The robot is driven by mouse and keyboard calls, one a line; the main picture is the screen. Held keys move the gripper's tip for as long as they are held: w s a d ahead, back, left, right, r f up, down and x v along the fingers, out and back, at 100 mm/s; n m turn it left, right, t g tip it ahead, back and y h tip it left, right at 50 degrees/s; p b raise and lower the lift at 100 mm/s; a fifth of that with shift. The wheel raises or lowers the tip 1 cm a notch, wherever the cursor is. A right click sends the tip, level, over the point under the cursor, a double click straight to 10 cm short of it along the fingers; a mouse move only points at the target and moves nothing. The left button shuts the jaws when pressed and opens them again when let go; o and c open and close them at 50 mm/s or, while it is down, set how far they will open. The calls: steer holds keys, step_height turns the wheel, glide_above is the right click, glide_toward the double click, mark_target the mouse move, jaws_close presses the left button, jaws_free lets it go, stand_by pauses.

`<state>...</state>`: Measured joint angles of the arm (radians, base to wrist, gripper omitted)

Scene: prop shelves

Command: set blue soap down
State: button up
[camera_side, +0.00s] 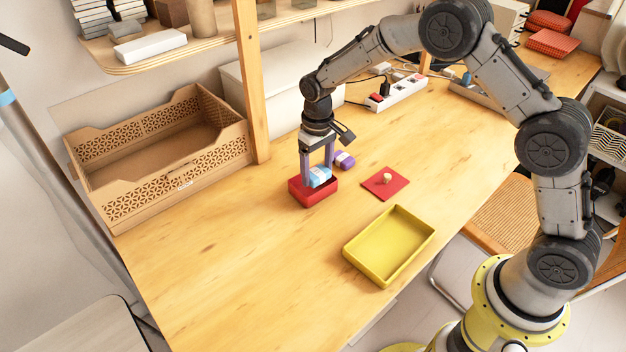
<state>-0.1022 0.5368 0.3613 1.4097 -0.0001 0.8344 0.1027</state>
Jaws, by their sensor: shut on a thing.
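The blue soap (319,177) is a light blue block with a pale band. My gripper (318,170) points down and is shut on it. The soap is at the red box (312,196), within or just above its opening; I cannot tell whether it touches the bottom. A purple soap-like block (344,160) with a pale band lies on the table just right of my gripper.
A yellow tray (348,253) stands empty in front. A large cardboard crate (180,184) and a wooden post (250,80) stand at left. The front-left table is clear.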

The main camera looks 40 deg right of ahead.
mark_target(313, 181)
steer(key=shift+w+f, duration=0.6)
steer(key=shift+f, duration=1.75)
steer(key=o, duration=1.1)
steer(key=shift+f, duration=0.15)
step_height(313, 181, up, 12)
steer(key=shift+r, duration=0.25)
